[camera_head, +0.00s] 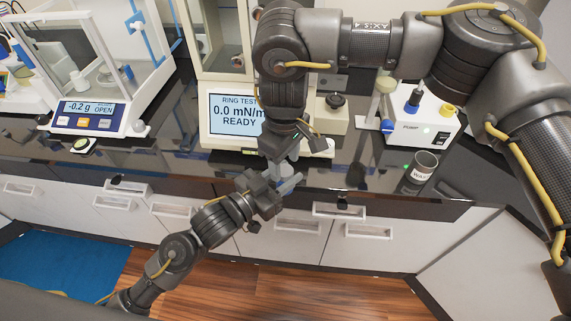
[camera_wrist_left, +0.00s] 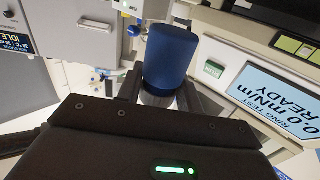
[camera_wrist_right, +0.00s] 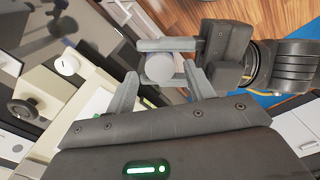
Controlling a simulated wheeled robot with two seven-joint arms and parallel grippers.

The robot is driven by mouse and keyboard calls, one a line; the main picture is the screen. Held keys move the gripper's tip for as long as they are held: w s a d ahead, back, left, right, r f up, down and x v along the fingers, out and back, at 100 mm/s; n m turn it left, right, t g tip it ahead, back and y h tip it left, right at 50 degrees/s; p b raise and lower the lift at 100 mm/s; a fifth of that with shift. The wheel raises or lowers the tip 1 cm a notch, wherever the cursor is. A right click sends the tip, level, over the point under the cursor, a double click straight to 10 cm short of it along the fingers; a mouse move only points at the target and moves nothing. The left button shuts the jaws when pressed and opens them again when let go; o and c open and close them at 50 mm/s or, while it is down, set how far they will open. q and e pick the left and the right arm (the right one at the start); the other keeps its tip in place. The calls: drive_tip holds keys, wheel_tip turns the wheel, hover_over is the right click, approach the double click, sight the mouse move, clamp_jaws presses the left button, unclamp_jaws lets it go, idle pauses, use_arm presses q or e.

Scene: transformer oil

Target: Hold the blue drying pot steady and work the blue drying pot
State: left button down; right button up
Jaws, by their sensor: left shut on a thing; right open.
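The blue drying pot (camera_wrist_left: 170,55) has a blue body and a grey ribbed part (camera_wrist_left: 157,98) between my left gripper's fingers in the left wrist view. My left gripper (camera_wrist_left: 158,92) is shut on the pot; in the head view it is in front of the counter's edge (camera_head: 280,192). A round, pale grey end of the pot (camera_wrist_right: 160,67) faces the right wrist camera. My right gripper (camera_wrist_right: 163,88) is open, its fingertips on either side of this end. I cannot tell whether they touch it. In the head view the right gripper (camera_head: 287,152) is above the left one, and the arms mostly hide the pot.
A ring-test instrument (camera_head: 228,125) reading 0.0 mN/m READY stands behind the grippers. A balance (camera_head: 90,115) is at left; a pump box (camera_head: 425,125) and a waste cup (camera_head: 422,168) are at right. Drawers (camera_head: 170,209) line the counter front. A blue mat (camera_head: 60,262) lies on the floor.

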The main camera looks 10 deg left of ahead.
wheel_tip(320, 180, up, 3)
drive_tip(key=shift+f, duration=0.15)
wheel_tip(320, 180, up, 3)
drive_tip(key=m, duration=0.2)
drive_tip(key=shift+m, duration=0.4)
drive_tip(key=shift+s+r+m, duration=0.1)
drive_tip(key=shift+r+m, duration=0.15)
drive_tip(key=shift+m, duration=0.05)
drive_tip(key=shift+f, duration=4.05)
drive_tip(key=c, duration=1)
drive_tip(key=shift+c, duration=0.2)
